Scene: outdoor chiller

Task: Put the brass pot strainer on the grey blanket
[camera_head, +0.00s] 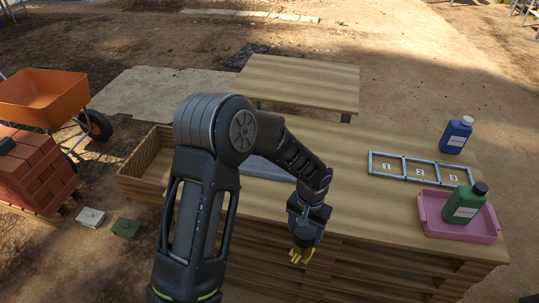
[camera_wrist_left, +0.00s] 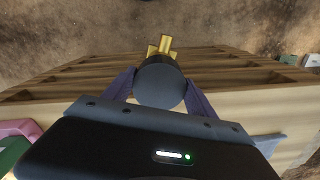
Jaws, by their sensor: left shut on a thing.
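My left gripper (camera_head: 305,222) hangs pointing down at the front edge of the wooden table. It is shut on the brass pot strainer (camera_head: 301,256), whose yellow brass part shows below the fingers, in front of the table's slatted side. In the left wrist view, the strainer (camera_wrist_left: 165,45) shows brass prongs beyond a dark grey round part between the two fingers (camera_wrist_left: 160,85). The grey blanket (camera_head: 262,169) lies flat on the table, left of the gripper and mostly hidden behind my left arm. My right gripper is not in view.
A numbered metal frame (camera_head: 403,158), a blue bottle (camera_head: 456,134) and a pink tray (camera_head: 430,220) with a green bottle (camera_head: 465,205) are on the table's right. A wooden crate (camera_head: 148,165) is at its left end. Another table (camera_head: 300,80) stands behind.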

